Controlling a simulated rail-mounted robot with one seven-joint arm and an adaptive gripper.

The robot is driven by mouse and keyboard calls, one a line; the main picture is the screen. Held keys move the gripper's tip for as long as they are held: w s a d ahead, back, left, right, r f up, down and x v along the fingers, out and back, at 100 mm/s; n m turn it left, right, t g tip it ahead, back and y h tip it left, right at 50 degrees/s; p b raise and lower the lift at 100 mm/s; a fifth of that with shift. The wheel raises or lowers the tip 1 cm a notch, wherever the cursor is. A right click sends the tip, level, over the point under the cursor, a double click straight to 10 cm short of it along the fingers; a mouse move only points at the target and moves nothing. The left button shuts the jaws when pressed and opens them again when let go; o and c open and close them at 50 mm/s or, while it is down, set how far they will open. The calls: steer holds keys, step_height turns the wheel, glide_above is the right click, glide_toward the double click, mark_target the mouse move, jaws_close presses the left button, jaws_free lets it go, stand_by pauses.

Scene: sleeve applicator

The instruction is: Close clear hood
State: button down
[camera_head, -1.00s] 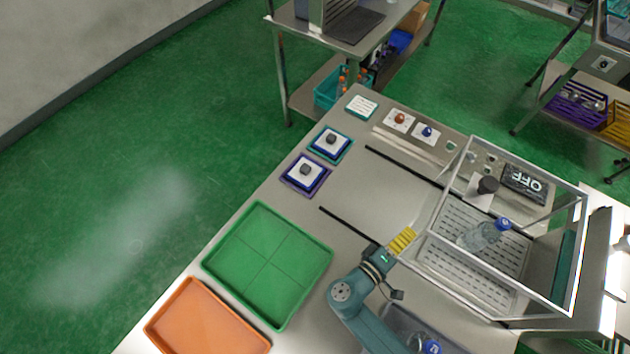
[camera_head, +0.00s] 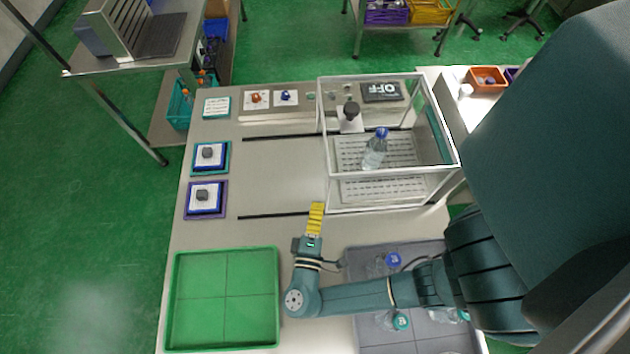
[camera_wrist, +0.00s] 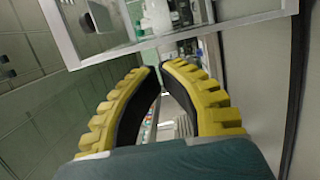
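The clear hood (camera_head: 391,175) is a box with a pale metal frame and see-through sides, right of the middle of the bench. It stands over a perforated metal plate (camera_head: 355,188), at the right ends of two black rails (camera_head: 272,216). A clear bottle with a blue cap (camera_head: 375,150) stands upright inside its outline. My gripper (camera_head: 316,205), with yellow ribbed fingers, is just outside the hood's near left corner. In the wrist view its fingertips (camera_wrist: 160,68) are close together with nothing visible held. The hood's frame (camera_wrist: 190,31) crosses in front; contact cannot be told.
A green tray (camera_head: 225,300) lies left of my gripper. A grey tray with bottles (camera_head: 410,250) lies below my forearm. Two button pads (camera_head: 209,155) (camera_head: 205,197) sit at the left edge. The bench between the rails is clear.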

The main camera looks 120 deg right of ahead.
steer(key=f+n+y, duration=0.2)
steer(key=y, duration=0.1)
steer(key=a+f+n+y+p, duration=0.1)
steer(key=f+n+y, duration=0.1)
steer(key=y, duration=0.1)
steer(key=w+a+f+n+y+p, duration=0.1)
steer(key=f+n+y, duration=0.1)
steer(key=n+y, duration=0.1)
steer(key=shift+w+a+f, duration=0.1)
steer(key=shift+a+f, duration=0.05)
steer(key=shift+a, duration=0.1)
steer(key=w+d+r+m+t+y+p, duration=0.1)
steer(key=w+d+r+t+y+p, duration=0.5)
steer(key=d+r, duration=0.25)
steer(key=s+d+r+m+y+p, duration=0.1)
steer(key=s+d+r+m+p, duration=0.2)
steer(key=d+r, duration=0.35)
steer(key=s+a+f+b, duration=0.1)
steer(key=s+a+f, duration=0.1)
steer(key=s+f, duration=0.7)
steer(key=shift+f+t+b, duration=0.3)
steer(key=shift+b, duration=0.05)
